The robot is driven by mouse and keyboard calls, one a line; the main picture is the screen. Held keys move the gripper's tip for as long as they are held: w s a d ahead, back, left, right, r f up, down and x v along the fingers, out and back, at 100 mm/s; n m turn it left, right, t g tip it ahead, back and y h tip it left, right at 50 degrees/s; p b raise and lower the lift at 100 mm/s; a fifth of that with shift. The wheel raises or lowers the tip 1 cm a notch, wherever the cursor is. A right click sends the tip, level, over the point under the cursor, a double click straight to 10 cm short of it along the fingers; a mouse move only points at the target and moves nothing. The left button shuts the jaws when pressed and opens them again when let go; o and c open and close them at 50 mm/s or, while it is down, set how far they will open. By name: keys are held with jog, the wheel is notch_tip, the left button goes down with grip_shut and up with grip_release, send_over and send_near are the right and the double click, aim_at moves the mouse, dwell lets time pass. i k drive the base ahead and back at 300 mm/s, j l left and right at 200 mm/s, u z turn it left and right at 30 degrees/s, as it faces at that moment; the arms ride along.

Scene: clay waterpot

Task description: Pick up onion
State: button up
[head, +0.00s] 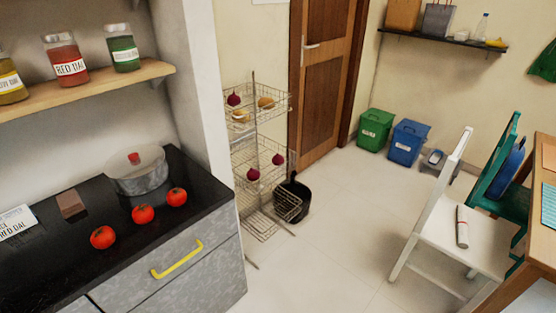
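Three dark red, round vegetables that look like onions sit in a wire rack (252,139) left of the door. One onion (234,99) is in the top basket. Two more, a left onion (253,174) and a right onion (277,159), are in the middle basket. Two tan, round items, a right one (266,102) and a left one (240,116), share the upper part of the rack. My gripper is not in view, so its state does not show.
A black counter (60,245) with several tomatoes and a lidded pot (135,172) stands at left. A dark bucket (293,196) is on the floor beside the rack. A white chair (450,240) and table are at right. The floor (330,235) between is clear.

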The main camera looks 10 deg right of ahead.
aim_at(278, 159)
jog(key=i+l+u, duration=0.2)
jog(key=i+l, duration=0.15)
jog(key=i, duration=0.2)
jog(key=i+l+u, duration=0.2)
jog(key=i+l, duration=0.2)
jog(key=i, duration=0.15)
jog(key=i+l+u, duration=0.2)
jog(key=i+l, duration=0.35)
jog(key=i+l+u, duration=0.2)
jog(key=i+l, duration=0.25)
jog(key=i+l+u, duration=0.2)
jog(key=i+l, duration=0.25)
jog(key=l, duration=0.35)
